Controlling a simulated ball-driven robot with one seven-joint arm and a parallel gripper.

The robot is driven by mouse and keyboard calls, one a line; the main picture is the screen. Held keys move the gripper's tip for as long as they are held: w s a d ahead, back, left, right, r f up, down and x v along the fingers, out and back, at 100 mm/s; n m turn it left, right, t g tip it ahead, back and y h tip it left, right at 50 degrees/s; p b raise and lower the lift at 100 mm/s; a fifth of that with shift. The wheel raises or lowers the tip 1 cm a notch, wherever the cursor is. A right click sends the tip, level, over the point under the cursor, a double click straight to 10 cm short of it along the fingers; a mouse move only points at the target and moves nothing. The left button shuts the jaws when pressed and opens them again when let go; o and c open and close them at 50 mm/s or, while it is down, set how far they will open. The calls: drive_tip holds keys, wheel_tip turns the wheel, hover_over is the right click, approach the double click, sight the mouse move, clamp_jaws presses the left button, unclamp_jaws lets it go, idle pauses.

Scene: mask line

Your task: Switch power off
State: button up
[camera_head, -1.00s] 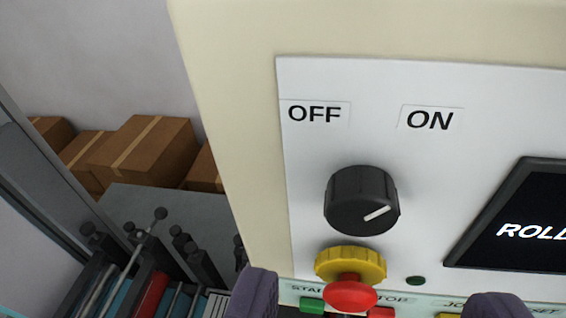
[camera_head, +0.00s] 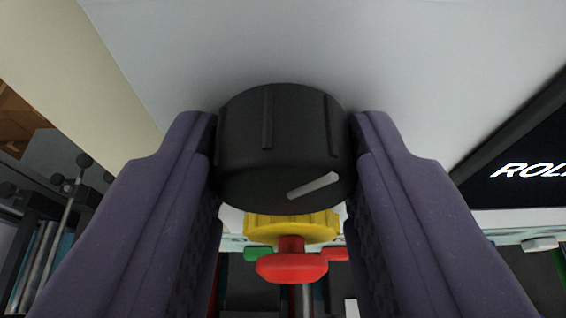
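The black rotary power knob (camera_head: 270,140) sits in the upper middle of the view on the white panel. Its white pointer mark lies at the lower right of its face, slanting up to the right. My gripper (camera_head: 283,125) has one purple finger on each side of the knob. Both fingertips appear to touch the knob's sides, so the gripper looks shut on it. The OFF and ON labels are out of view now.
Just below the knob are a yellow collar (camera_head: 292,228) and red emergency button (camera_head: 291,266), between the fingers. A dark display (camera_head: 525,160) is at the right. Rods and machine parts (camera_head: 50,210) are at lower left, brown boxes (camera_head: 17,120) at far left.

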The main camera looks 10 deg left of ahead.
drive_tip(key=c, duration=0.3)
drive_tip(key=shift+f+b, duration=0.1)
drive_tip(key=shift+b, duration=0.35)
drive_tip(key=n+b, duration=0.1)
drive_tip(key=b, duration=0.3)
drive_tip(key=shift+f+h, duration=0.3)
drive_tip(key=shift+h, duration=0.1)
drive_tip(key=n+h+b, duration=0.1)
drive_tip(key=n+b, duration=0.1)
drive_tip(key=b, duration=0.5)
drive_tip(key=shift+a+f+t, duration=0.1)
drive_tip(key=shift+a+t, duration=0.05)
drive_tip(key=shift+t, duration=0.15)
drive_tip(key=n+t+h+b, duration=0.1)
drive_tip(key=n+h+b, duration=0.1)
drive_tip(key=n+b, duration=0.2)
drive_tip(key=shift+h+b, duration=0.3)
drive_tip(key=shift+b, duration=1.25)
drive_tip(key=n+b, duration=0.1)
drive_tip(key=n+t+h+b, duration=0.1)
drive_tip(key=n+b, duration=0.2)
drive_tip(key=shift+r+t+b, duration=0.25)
drive_tip(key=shift+t+b, duration=0.15)
drive_tip(key=shift+n, duration=0.4)
